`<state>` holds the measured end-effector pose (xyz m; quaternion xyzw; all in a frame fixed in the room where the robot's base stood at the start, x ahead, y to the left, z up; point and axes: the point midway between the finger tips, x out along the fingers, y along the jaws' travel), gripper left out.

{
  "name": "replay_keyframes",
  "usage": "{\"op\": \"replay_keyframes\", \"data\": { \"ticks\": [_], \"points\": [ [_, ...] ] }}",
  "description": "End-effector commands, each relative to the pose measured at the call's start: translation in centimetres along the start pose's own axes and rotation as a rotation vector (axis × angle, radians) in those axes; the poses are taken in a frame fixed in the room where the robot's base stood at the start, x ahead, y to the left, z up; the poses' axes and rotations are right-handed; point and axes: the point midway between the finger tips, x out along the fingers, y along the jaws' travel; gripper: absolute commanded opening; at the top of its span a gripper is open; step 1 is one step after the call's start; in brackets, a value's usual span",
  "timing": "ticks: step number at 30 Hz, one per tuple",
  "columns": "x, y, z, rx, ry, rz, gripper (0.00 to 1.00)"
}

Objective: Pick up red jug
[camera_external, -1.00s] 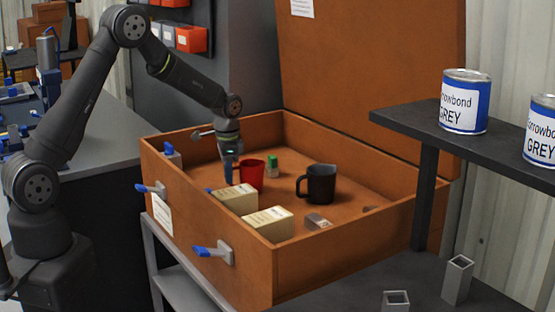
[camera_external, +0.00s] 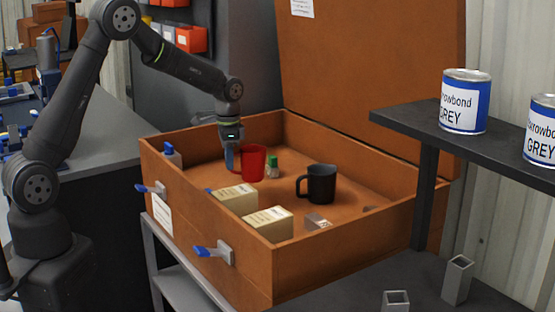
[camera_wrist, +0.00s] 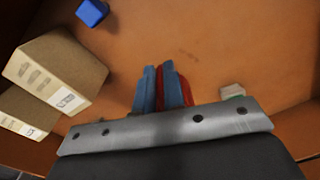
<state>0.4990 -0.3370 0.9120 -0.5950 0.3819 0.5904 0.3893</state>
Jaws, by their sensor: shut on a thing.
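The red jug (camera_external: 252,163) is in the open wooden crate, near its back left, and appears upright. My gripper (camera_external: 230,160) is at the jug's left side, where its blue fingers are shut on it. In the wrist view the blue fingers (camera_wrist: 161,88) are close together, with a strip of the red jug (camera_wrist: 186,90) beside them. Most of the jug is hidden there behind the fingers and the gripper's metal plate. I cannot tell whether the jug is clear of the crate floor.
The wooden crate (camera_external: 340,248) has walls around the jug and a raised lid behind. A black jug (camera_external: 321,184), a small green-capped bottle (camera_external: 272,168) and two cream boxes (camera_external: 266,225) stand near. A blue block (camera_wrist: 92,12) shows in the wrist view. Paint cans (camera_external: 465,102) stand on a shelf at right.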

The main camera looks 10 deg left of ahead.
Motion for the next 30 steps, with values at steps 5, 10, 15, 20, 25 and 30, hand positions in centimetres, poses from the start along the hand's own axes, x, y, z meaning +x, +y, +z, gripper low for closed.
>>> {"op": "replay_keyframes", "data": {
  "ticks": [5,10,15,20,25,30],
  "points": [
    [-1.5,2.2,-0.1,0.001,0.002,-0.001,0.00],
    [-2.6,4.2,-0.2,0.001,0.002,-0.001,0.00],
    [-3.7,6.0,-0.3,0.001,0.002,-0.001,0.00],
    [-4.6,7.3,-0.3,0.001,0.002,-0.001,0.00],
    [-5.2,8.5,-0.4,0.000,0.001,0.000,0.00],
    [-5.7,9.2,-0.4,0.000,0.001,0.000,0.00]
  ]
}}
